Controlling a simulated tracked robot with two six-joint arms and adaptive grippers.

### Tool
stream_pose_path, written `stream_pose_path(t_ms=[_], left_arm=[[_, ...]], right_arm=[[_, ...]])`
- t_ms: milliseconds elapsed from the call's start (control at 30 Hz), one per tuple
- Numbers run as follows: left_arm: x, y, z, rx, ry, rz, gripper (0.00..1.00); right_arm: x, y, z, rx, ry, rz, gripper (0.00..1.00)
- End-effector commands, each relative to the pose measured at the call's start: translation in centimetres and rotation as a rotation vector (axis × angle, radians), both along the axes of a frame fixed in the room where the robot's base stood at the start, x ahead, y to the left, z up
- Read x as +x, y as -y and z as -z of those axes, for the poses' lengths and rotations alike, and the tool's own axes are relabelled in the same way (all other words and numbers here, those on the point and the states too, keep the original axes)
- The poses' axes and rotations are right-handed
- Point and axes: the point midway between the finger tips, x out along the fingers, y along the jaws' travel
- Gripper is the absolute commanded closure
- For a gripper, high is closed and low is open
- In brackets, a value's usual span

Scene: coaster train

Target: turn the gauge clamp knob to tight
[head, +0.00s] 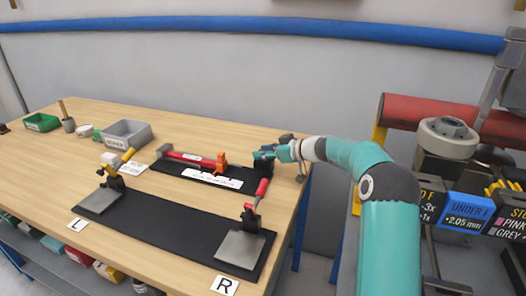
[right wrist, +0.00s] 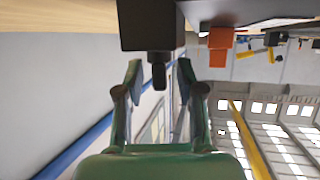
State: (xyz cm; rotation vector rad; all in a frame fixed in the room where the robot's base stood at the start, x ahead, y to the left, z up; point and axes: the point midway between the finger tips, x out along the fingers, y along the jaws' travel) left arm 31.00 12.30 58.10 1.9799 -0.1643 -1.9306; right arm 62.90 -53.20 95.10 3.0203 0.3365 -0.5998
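My right gripper (head: 262,154) reaches in from the right over the back right edge of the wooden table. In the right wrist view, its two green fingers (right wrist: 160,76) are spread apart. A small dark knob (right wrist: 159,76) sticks out from a black block (right wrist: 148,24) and sits between the fingertips, with gaps showing on both sides. In the head view the gripper hides the knob. Whether the knob is tight cannot be told. My left gripper is not in view.
An orange block (head: 221,162) and a red-handled tool (head: 185,157) lie left of the gripper on a black mat (head: 170,168). Two clamps with red (head: 261,190) and yellow (head: 129,155) handles stand on a front black mat (head: 160,220). A grey bin (head: 128,133) is further left.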

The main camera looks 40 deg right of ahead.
Motion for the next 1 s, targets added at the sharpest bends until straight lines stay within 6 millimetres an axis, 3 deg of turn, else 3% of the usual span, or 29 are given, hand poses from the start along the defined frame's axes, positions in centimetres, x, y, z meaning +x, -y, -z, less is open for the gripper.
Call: stream_pose_path(t_ms=[233, 467, 600, 1000], left_arm=[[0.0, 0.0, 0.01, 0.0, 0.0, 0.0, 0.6], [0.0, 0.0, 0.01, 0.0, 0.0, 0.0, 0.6], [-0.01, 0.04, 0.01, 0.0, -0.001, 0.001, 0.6], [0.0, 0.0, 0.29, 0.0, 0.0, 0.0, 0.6]], right_arm=[[0.03, 0.01, 0.06, 0.0, 0.0, 0.0, 0.64], [0.01, 0.01, 0.05, 0.001, 0.0, 0.0, 1.0], [0.12, -0.63, 0.01, 0.001, -0.001, -0.003, 1.0], [0.04, -0.05, 0.12, 0.002, -0.001, 0.006, 1.0]])
